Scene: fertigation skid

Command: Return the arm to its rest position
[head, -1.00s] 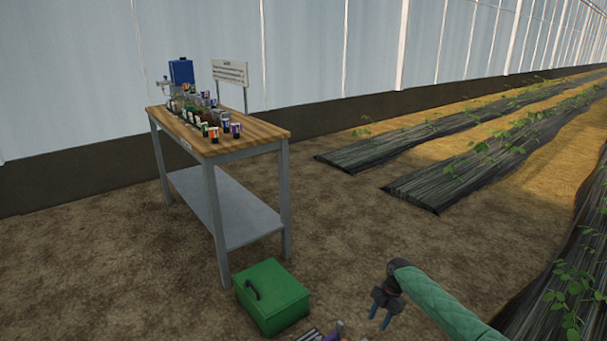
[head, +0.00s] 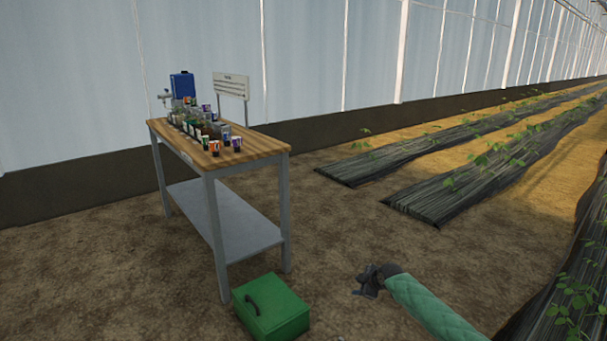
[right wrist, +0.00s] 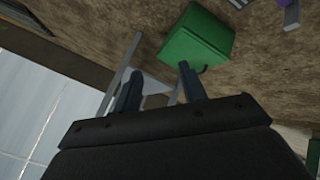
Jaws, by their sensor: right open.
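My right gripper (head: 360,284) is in the lower right of the head view, at the end of my green-sleeved arm. It is over bare soil to the right of the green box, apart from everything. In the right wrist view its two fingers (right wrist: 158,88) are spread with nothing held between them. My left gripper is in neither view.
A wooden-topped bench (head: 262,146) with several small pots and labelled cups stands at left. A green lidded box (head: 272,308) sits on the ground before it. Black-covered plant rows (head: 435,200) run along the right. Soil between is clear.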

